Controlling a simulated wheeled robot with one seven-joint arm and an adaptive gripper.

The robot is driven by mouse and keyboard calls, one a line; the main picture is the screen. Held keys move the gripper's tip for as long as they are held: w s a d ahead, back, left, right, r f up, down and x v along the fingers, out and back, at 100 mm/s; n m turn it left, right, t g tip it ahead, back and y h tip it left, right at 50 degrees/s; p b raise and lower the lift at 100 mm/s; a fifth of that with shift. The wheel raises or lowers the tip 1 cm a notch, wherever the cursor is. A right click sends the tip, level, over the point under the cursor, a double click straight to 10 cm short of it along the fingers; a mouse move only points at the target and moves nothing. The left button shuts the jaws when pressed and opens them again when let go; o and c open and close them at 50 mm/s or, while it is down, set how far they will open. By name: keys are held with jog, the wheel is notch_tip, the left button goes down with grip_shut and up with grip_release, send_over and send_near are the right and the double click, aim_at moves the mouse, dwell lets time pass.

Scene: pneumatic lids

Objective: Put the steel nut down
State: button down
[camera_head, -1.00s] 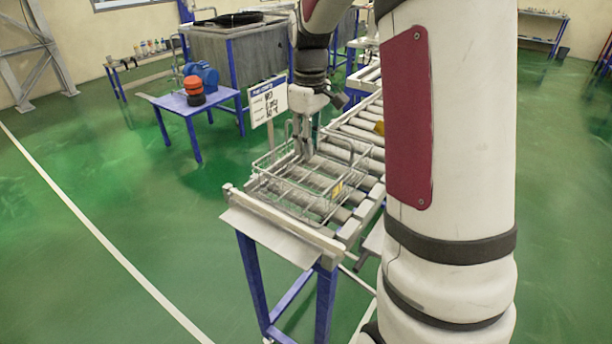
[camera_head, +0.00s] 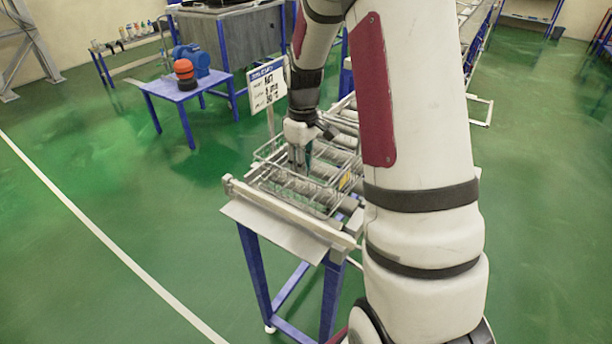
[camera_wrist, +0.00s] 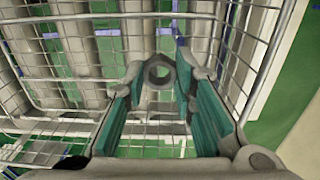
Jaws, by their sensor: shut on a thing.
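The steel nut (camera_wrist: 159,73) is a small grey ring between my fingertips in the wrist view. My gripper (camera_wrist: 158,84) is shut on it, with teal pads on both fingers. The wire basket (camera_wrist: 75,60) lies under and around the nut in that view. Whether the nut touches the basket's mesh I cannot tell. In the head view my gripper (camera_head: 300,168) points down inside the basket (camera_head: 335,190), and the nut is too small to make out there.
The basket sits on a roller conveyor (camera_head: 345,135) with a metal end plate (camera_head: 275,233) and blue legs. A sign (camera_head: 267,86) stands behind it. A blue table (camera_head: 188,97) with an orange-and-black object (camera_head: 184,72) is at the left. Green floor is open at left.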

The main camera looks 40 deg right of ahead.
jog(key=shift+f, duration=2.1)
jog(key=shift+f, duration=0.15)
jog(key=c, duration=1.3)
grip_release()
jog(key=shift+c, duration=0.2)
notch_tip(320, 180, up, 12)
jog(key=shift+r+b, duration=0.1)
jog(key=shift+b, duration=0.5)
jog(key=s+a+r+m+t, duration=0.2)
jog(key=s+a+r, duration=0.4)
jog(key=s+a, duration=0.3)
jog(key=s+a+r+m+t, duration=0.1)
jog(key=s+a+r+t, duration=0.2)
jog(key=s+a+r, duration=0.4)
jog(key=s+a, duration=0.2)
jog(key=s, duration=0.2)
jog(key=shift+m+t, duration=0.3)
jog(key=shift+m, duration=0.1)
